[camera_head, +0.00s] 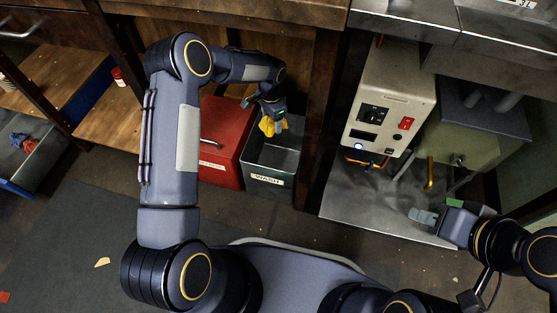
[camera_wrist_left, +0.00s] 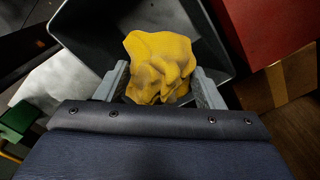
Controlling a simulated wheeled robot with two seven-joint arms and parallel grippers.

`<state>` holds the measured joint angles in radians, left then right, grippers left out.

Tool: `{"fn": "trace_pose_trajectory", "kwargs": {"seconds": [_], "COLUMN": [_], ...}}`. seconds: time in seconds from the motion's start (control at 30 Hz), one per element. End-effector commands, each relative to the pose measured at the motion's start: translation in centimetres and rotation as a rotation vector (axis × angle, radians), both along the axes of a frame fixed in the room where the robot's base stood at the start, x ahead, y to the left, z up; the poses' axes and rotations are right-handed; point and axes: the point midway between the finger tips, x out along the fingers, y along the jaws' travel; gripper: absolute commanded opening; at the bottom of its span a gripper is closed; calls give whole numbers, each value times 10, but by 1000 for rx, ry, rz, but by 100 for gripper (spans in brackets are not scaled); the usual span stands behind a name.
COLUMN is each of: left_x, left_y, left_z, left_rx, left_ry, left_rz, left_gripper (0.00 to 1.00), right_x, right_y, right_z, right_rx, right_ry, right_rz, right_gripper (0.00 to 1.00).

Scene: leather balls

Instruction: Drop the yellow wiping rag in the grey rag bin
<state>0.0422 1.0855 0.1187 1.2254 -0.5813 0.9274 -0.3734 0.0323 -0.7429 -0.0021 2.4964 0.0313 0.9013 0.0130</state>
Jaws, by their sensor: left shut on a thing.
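The yellow wiping rag (camera_wrist_left: 160,64) is a crumpled bundle between the fingers of my left gripper (camera_wrist_left: 158,88), which is shut on it. In the head view the rag (camera_head: 267,126) hangs under the left gripper (camera_head: 272,112), over the upper part of the grey rag bin (camera_head: 270,181), an open-topped bin with a white label reading "WASH". The bin's dark inside (camera_wrist_left: 95,25) lies beyond the rag in the left wrist view. My right gripper (camera_head: 424,216) is at the right, far from the bin; its finger gap is not clear.
A closed red box (camera_head: 222,140) stands directly left of the grey bin. A wooden post rises on its right, beside a metal tray with a white control unit (camera_head: 392,100). Another grey bin (camera_head: 30,160) with cloths is at far left.

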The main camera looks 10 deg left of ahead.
Motion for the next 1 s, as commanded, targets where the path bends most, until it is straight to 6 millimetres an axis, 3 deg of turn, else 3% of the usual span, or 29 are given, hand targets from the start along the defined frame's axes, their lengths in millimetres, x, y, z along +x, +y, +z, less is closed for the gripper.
{"fn": "trace_pose_trajectory", "kwargs": {"seconds": [0.13, 0.43, 0.47, 0.63, 1.0], "left_x": [0, 0, 0, 0, 0], "left_y": [0, 0, 0, 0, 0], "left_z": [-17, -19, -18, -18, -14], "left_rx": [1, 0, 0, 0, 0], "left_ry": [-1, -1, -1, -1, -1], "left_rz": [-1, -1, -1, -1, -1], "left_gripper": [44, 44, 63, 85, 87], "right_x": [0, 0, 0, 0, 0], "right_y": [0, 0, 0, 0, 0], "right_z": [-12, -12, -12, -12, -10], "right_rx": [0, 0, 0, 0, 0], "right_ry": [0, 0, 0, 0, 0], "right_rz": [0, 0, 0, 0, 0], "right_gripper": [34, 34, 34, 34, 34]}}
